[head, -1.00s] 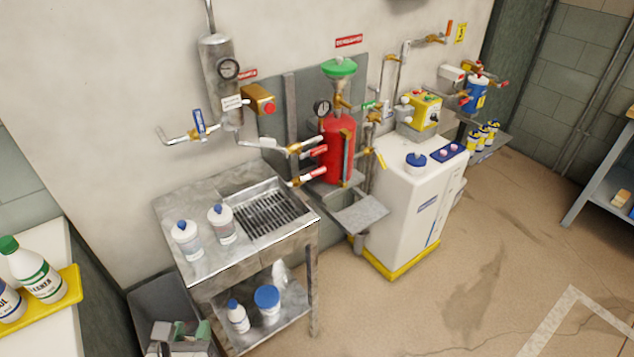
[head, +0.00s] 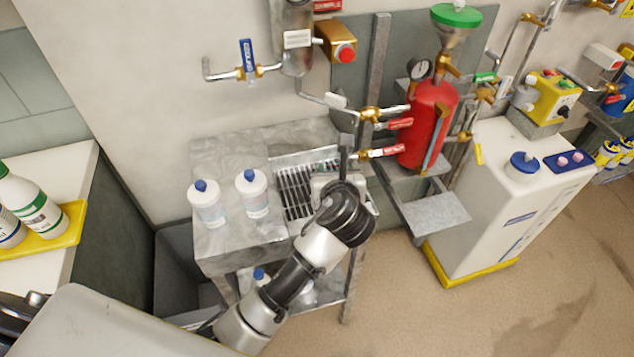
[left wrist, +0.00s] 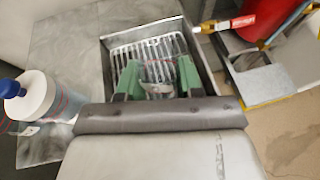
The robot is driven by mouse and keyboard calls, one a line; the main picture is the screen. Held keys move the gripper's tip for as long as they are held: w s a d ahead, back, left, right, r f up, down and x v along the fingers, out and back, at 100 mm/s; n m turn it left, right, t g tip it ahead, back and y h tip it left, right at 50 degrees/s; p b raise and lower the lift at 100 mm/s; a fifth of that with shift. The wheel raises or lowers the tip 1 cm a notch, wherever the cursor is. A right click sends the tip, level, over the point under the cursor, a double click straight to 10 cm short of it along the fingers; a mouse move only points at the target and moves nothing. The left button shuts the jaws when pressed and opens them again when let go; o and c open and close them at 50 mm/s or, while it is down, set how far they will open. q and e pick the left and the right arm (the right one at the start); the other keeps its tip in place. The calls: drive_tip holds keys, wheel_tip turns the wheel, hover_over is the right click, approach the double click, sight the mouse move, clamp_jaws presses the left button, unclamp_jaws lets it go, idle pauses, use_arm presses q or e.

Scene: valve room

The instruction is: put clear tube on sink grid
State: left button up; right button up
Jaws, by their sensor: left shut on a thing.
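My left gripper (left wrist: 158,82) is shut on the clear tube (left wrist: 158,72), which shows between its green fingertips in the left wrist view. The tube is see-through, and its lower end is hard to make out. The sink grid (left wrist: 146,48), a rack of metal bars, lies in the sink basin behind and below the tube. I cannot tell whether the tube touches it. In the head view, the sink grid (head: 291,192) is partly covered by my left arm and gripper (head: 342,180); the tube is not discernible there. My right gripper is not in view.
Two white bottles with blue caps (head: 206,202) (head: 252,192) stand on the steel counter (head: 235,155) left of the basin. Pipes with red-handled valves (head: 380,153) and a red tank (head: 427,125) are close on the right. A grey shelf plate (head: 435,212) sticks out below the tank.

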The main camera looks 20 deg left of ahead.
use_arm(q)
drive_tip(key=w+a+f, duration=0.1)
drive_tip(key=w+f, duration=0.1)
drive_tip(key=f, duration=0.1)
drive_tip(key=w+a+f, duration=0.2)
drive_tip(key=f, duration=0.1)
drive_tip(key=w+a+f+b, duration=0.1)
drive_tip(key=w+a+f, duration=0.1)
drive_tip(key=shift+f, duration=0.4)
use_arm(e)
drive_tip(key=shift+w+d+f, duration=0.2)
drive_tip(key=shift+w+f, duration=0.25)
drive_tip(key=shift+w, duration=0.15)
use_arm(q)
drive_tip(key=o, duration=1)
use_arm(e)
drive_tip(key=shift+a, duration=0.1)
